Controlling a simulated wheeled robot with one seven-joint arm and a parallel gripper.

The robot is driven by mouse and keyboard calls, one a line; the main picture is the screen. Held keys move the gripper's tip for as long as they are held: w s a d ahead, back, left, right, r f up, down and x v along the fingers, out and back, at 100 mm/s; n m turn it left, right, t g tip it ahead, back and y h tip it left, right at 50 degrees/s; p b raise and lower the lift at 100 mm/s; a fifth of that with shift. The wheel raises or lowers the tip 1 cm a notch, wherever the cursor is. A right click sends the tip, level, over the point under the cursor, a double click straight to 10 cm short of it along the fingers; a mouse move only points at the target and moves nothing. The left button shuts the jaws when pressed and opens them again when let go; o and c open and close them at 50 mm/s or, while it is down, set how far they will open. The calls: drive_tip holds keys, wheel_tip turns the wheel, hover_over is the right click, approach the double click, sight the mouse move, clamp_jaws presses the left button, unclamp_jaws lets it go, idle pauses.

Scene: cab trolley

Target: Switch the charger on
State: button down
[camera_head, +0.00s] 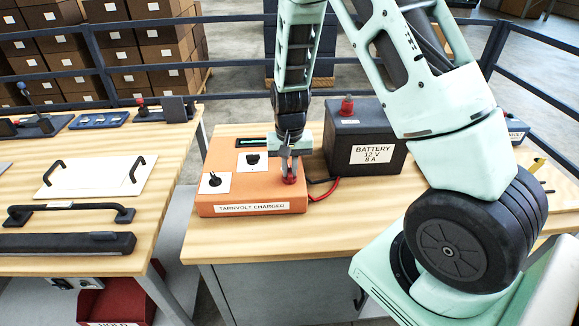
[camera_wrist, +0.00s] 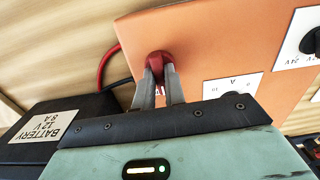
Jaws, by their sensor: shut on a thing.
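The orange charger (camera_head: 250,190), labelled TARNVOLT CHARGER, sits on the right-hand wooden bench. Its top has a front-left dial (camera_head: 214,181) and a rear dial (camera_head: 252,158), each on a white plate, and a dark slot with a green strip behind them. My gripper (camera_head: 290,168) points down at the charger's right side. Its fingers are shut on a small red piece (camera_head: 290,180) on the charger top. The wrist view shows both fingers (camera_wrist: 158,80) against this red piece (camera_wrist: 159,60). The fingers partly hide it, and I cannot tell its exact shape.
A black battery (camera_head: 338,146), labelled 12 V 8 A, stands right of the charger with a red-capped terminal. Red and black leads (camera_head: 328,190) lie between them. The left bench (camera_head: 60,222) carries handles and panels. A dark railing runs behind. My arm covers the right side.

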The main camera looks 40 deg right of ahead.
sight(289, 170)
drive_tip(key=shift+m, duration=0.3)
drive_tip(key=c, duration=1.5)
unclamp_jaws()
drive_tip(key=shift+o, duration=0.2)
wheel_tip(289, 170, up, 18)
drive_tip(key=b, duration=0.2)
drive_tip(key=shift+f, duration=0.25)
drive_tip(key=shift+a, duration=0.1)
